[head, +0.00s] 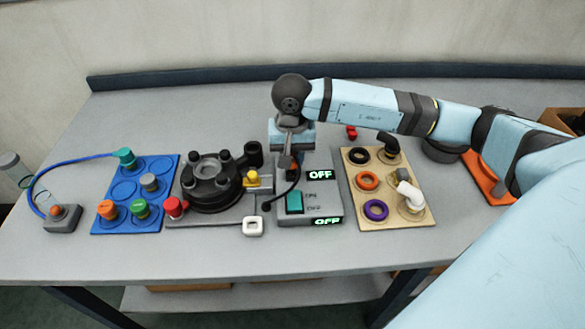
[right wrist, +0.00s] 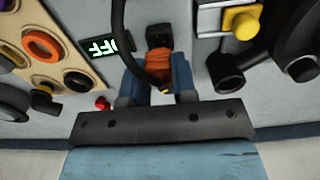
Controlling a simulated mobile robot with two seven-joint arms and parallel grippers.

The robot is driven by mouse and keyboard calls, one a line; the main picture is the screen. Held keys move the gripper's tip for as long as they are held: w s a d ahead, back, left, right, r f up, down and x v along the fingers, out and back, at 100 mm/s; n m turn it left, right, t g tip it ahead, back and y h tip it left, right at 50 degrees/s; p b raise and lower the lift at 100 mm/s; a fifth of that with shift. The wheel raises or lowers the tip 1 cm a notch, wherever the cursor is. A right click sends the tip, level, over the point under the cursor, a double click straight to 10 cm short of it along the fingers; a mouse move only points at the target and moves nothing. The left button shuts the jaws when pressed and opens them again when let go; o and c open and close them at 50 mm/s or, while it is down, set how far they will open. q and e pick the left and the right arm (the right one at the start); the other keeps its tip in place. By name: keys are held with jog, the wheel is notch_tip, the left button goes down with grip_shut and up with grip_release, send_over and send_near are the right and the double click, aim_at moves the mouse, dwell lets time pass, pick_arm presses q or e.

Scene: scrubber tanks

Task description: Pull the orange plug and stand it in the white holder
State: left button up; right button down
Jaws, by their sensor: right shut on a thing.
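The orange plug (right wrist: 159,66) sits between the fingers of my right gripper (right wrist: 157,84) in the right wrist view. The gripper is shut on it, pointing down at the back of the grey switch box (head: 325,213); it also shows in the head view (head: 288,158). A dark block (right wrist: 159,34) lies just beyond the plug; I cannot tell whether the plug is seated in it. A black cable (right wrist: 120,30) arcs beside the plug. The white holder (head: 252,226), a small square with a dark opening, looks empty in front of the black round fixture. My left gripper is not in view.
The black fixture (head: 211,185) with a yellow knob (head: 252,178) stands left of the box. A blue board (head: 125,219) with caps is farther left. A tan board (head: 396,219) with rings and elbows is right. A small red part (head: 351,132) lies behind.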

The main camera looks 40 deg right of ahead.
jog(key=shift+r+p, duration=0.4)
jog(key=shift+r, duration=0.75)
jog(key=shift+f+b, duration=0.1)
jog(key=shift+b, duration=0.4)
jog(key=shift+a, duration=0.1)
jog(key=s+a+b, duration=0.1)
jog(key=s+a, duration=0.1)
jog(key=a, duration=0.5)
jog(key=s+a, duration=0.3)
jog(key=a, duration=0.4)
jog(key=shift+b, duration=0.35)
